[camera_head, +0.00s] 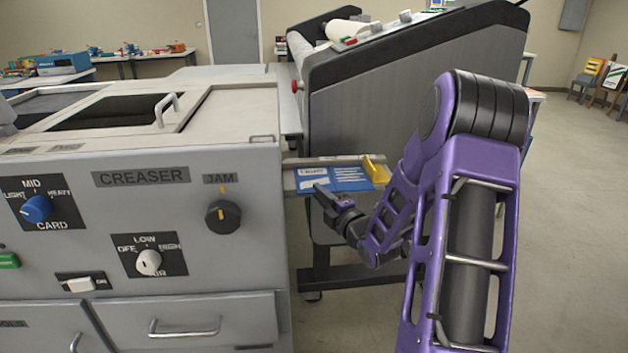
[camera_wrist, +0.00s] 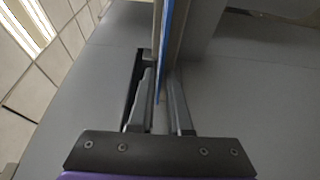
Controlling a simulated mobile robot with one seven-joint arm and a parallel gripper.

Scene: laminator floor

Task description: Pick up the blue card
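The blue card (camera_head: 345,180) lies on a narrow tray at the right side of the creaser, with white patches and lettering near its left end. My gripper (camera_head: 325,197) is at the card's near edge, and its dark fingers overlap the card's lower left part. In the wrist view the card (camera_wrist: 163,60) shows edge-on as a thin blue strip reaching between the two fingers. My gripper (camera_wrist: 161,85) is open there, with a gap visible on the left finger's side. Contact with the right finger cannot be told.
The creaser (camera_head: 190,260) fills the left, with knobs and drawers. A yellow piece (camera_head: 376,170) stands at the tray's right end. A large grey machine (camera_head: 400,100) is close behind the tray. Open floor (camera_head: 575,220) lies to the right.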

